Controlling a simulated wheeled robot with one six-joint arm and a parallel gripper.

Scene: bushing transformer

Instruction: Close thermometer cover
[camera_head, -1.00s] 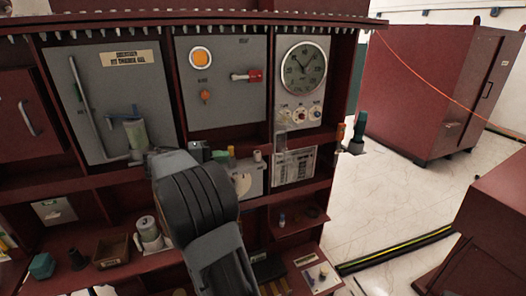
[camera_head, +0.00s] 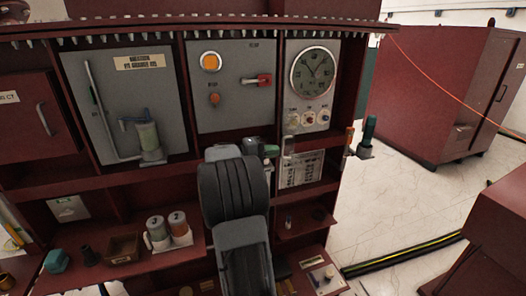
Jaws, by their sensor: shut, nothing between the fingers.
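A round dial gauge (camera_head: 313,75) with a pale rim and dark face is on the upper right panel of the red cabinet; I cannot tell whether it is the thermometer. No cover can be clearly made out. My gripper (camera_head: 268,151) is small in the picture, at the end of my dark arm, in front of the middle shelf level and below the gauge. It is shut and appears empty. It is just left of an upright pale piece (camera_head: 288,146), and I cannot tell whether they touch. My arm hides the part of the cabinet behind it.
A red-handled switch (camera_head: 263,80) and an orange lamp (camera_head: 210,62) are on the middle panel. Two white jars (camera_head: 168,231) stand on the lower shelf. Open floor (camera_head: 400,200) lies right of the cabinet.

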